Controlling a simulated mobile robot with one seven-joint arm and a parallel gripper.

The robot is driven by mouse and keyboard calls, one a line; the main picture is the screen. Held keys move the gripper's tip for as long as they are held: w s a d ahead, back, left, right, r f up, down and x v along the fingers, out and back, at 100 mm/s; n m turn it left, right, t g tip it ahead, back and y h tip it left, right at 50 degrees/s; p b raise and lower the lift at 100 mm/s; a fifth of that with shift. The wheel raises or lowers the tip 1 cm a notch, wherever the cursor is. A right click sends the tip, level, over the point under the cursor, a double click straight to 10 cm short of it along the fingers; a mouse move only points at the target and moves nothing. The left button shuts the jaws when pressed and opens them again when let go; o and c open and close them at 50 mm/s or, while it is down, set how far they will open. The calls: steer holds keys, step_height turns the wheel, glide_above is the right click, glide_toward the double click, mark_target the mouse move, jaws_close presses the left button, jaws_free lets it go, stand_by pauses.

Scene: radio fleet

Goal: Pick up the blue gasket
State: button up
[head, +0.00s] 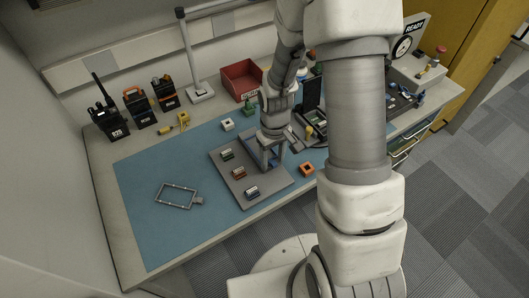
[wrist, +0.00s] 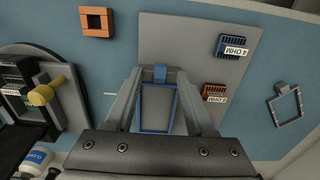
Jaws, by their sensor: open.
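The blue gasket (wrist: 141,112) is a thin rectangular frame with a small tab at its far end. In the wrist view it lies between the two fingers of my gripper (wrist: 158,80), over the grey board (wrist: 190,28). My gripper is open, with one finger on each long side of the gasket and a gap to each. Whether the fingertips reach down to the gasket's height, I cannot tell. In the head view my gripper (head: 268,155) is low over the grey board (head: 228,182), and the gasket is mostly hidden there.
Several labelled blocks, such as the orange one (wrist: 214,92), stand on the board. A pale frame (head: 178,195) lies on the blue mat (head: 150,225). An orange square ring (head: 307,169) lies right of the board. Radios (head: 107,118) and a red bin (head: 241,80) stand behind.

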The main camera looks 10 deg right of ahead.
steer(key=shift+c, duration=0.3)
jaws_close()
stand_by(0.3)
